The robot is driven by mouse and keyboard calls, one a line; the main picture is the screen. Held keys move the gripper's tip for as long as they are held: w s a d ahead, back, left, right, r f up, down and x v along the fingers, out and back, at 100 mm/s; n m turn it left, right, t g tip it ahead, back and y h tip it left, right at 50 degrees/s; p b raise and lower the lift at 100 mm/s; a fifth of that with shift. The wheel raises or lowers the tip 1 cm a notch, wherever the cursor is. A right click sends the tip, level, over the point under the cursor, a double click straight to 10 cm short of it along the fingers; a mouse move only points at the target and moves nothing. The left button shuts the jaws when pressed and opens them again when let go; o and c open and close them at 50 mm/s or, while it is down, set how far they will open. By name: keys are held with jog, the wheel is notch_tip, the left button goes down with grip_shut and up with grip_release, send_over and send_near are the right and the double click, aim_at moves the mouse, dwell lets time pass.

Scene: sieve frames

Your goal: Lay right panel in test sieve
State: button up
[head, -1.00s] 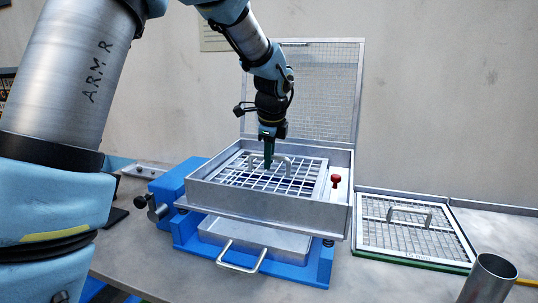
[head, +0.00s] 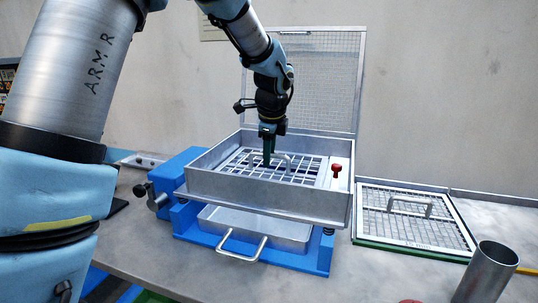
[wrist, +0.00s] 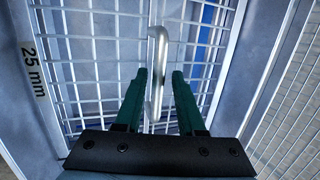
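A coarse wire panel (head: 262,176) with a bar handle (wrist: 157,78) lies inside the open metal test sieve (head: 270,197), below the rim. In the wrist view its frame bears the label "25 mm" (wrist: 33,68). My gripper (head: 267,160) points down over the panel at the handle. In the wrist view my two green fingers (wrist: 160,76) stand apart with the handle between them and a visible gap on its right side. A second framed panel with a handle (head: 415,218) lies on a green-edged mat to the right of the sieve.
The mesh lid (head: 318,85) stands open behind the sieve. A red knob (head: 336,171) is at the right rim. A blue base (head: 192,222) holds a pull-out pan (head: 255,230) below. A metal cylinder (head: 492,272) stands at the front right, with bare bench (head: 385,275) beside it.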

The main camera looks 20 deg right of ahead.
jog(key=shift+o, duration=0.8)
jog(key=shift+f, duration=0.15)
jog(key=b+v, duration=0.1)
jog(key=v, duration=1)
jog(key=shift+b, duration=0.4)
jog(key=shift+s, duration=0.1)
